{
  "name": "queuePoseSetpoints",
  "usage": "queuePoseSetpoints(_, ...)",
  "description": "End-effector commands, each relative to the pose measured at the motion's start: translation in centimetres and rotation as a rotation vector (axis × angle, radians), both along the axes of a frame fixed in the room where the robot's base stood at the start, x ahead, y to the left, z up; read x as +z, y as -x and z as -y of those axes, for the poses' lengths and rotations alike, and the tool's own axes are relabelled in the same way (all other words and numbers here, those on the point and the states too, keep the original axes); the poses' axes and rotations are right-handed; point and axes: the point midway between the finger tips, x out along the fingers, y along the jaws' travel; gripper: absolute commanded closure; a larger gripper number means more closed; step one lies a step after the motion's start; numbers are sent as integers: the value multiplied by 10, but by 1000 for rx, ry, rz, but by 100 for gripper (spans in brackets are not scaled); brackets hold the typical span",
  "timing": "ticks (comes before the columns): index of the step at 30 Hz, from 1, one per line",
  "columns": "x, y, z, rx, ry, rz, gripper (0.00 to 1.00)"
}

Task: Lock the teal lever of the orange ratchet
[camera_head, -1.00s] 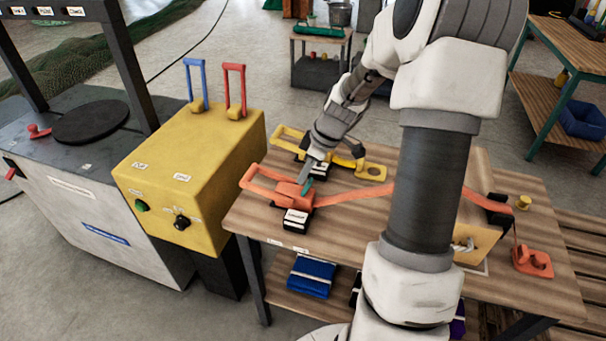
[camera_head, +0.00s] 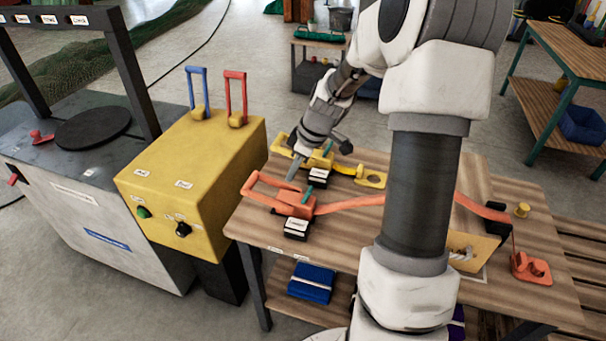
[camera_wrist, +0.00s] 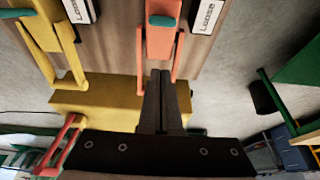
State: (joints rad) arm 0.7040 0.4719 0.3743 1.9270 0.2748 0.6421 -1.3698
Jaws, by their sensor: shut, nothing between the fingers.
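The orange ratchet (camera_head: 296,206) sits near the left end of the wooden table, its loop handle (camera_head: 262,181) pointing left. Its small teal lever (camera_head: 308,195) shows on top, and also in the wrist view (camera_wrist: 162,20). The white label beside the ratchet reads "LOOSE" in the wrist view (camera_wrist: 207,15). My gripper (camera_head: 291,178) is shut and empty. It is over the orange handle side, apart from the teal lever; its closed fingers (camera_wrist: 160,74) also show in the wrist view. Whether they touch the handle cannot be told.
A yellow ratchet (camera_head: 343,169) with its own teal lever (camera_head: 327,148) lies just behind. An orange strap (camera_head: 350,203) runs right from the orange ratchet. A yellow control box (camera_head: 190,165) with blue and red handles stands left of the table. My arm hides the table's middle.

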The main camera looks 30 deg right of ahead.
Motion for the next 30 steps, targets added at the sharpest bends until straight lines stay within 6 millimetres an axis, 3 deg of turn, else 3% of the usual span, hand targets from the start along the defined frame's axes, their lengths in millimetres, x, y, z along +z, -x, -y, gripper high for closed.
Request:
queuePoseSetpoints(1, 8, -5, -5, 2, 1, 3, 100)
queuePoseSetpoints(6, 40, 18, 19, -6, 4, 4, 100)
queuePoseSetpoints(13, 69, 37, 37, -2, 2, 2, 100)
queuePoseSetpoints(30, 78, 43, 42, 0, 0, 0, 100)
